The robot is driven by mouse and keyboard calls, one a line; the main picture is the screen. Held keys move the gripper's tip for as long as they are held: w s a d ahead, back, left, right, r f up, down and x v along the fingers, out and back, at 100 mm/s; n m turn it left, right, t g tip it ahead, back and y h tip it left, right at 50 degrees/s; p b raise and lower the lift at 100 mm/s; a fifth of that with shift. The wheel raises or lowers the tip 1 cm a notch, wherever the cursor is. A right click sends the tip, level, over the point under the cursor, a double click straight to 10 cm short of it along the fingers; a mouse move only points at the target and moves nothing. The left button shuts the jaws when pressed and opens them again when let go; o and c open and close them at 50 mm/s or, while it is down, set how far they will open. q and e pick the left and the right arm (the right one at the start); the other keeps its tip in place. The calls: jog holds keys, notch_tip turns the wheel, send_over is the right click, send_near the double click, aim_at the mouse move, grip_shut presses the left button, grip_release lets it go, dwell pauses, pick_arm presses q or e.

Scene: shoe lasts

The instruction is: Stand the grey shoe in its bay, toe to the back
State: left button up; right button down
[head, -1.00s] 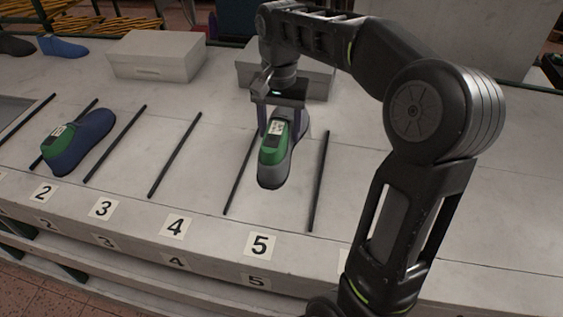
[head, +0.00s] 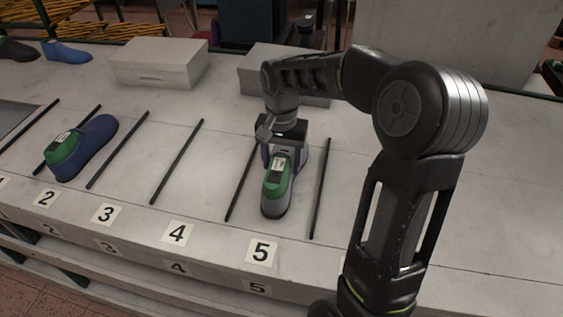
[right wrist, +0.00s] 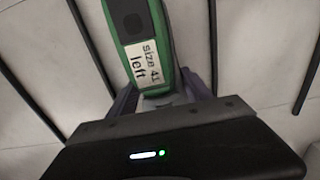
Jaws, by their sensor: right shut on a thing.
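In the right wrist view, the green top (right wrist: 140,35) bears a label reading "size 41 left", and the gripper's fingers (right wrist: 160,100) flank the shoe. Whether the sole touches the table cannot be told. My left gripper is not in view.
The bay 5 number card (head: 262,252) is on the table front. A blue shoe with a green top (head: 92,143) lies by bay 2. Grey boxes (head: 160,62) stand at the back. Bay 4 is empty, with a divider rod (head: 178,160) beside it.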

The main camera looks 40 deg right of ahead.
aim_at(282, 154)
jog(key=shift+f, duration=0.25)
jog(key=shift+f, duration=0.1)
jog(key=shift+c, duration=2.1)
grip_release()
notch_tip(282, 154, up, 12)
jog(key=shift+r, duration=0.1)
